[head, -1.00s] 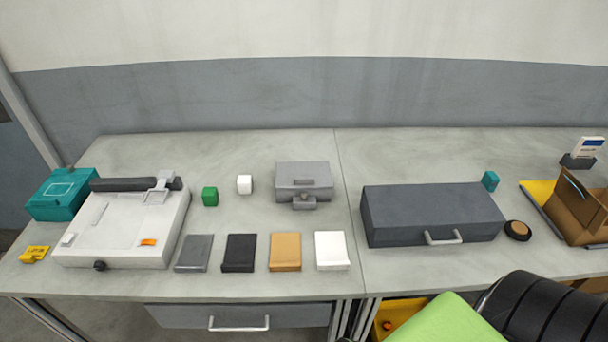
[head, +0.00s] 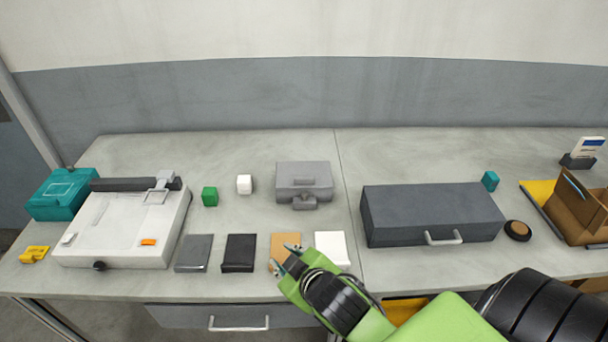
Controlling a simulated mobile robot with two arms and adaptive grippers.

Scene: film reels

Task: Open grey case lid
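A small light grey case (head: 303,178) lies in the middle of the table, with a latch-like tab (head: 304,202) at its front. Its lid looks shut. My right gripper (head: 282,257) comes in from the lower right. Its fingertips are apart and empty, over the front of the tan flat block (head: 286,241). It is in front of the grey case and apart from it. My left gripper is out of view.
A larger dark grey box (head: 430,205) with a front handle stands right of the case. A white cube (head: 245,184), green cube (head: 210,196) and white machine (head: 122,225) are left. Dark (head: 239,252), grey (head: 194,252) and white (head: 332,248) flat blocks lie in front.

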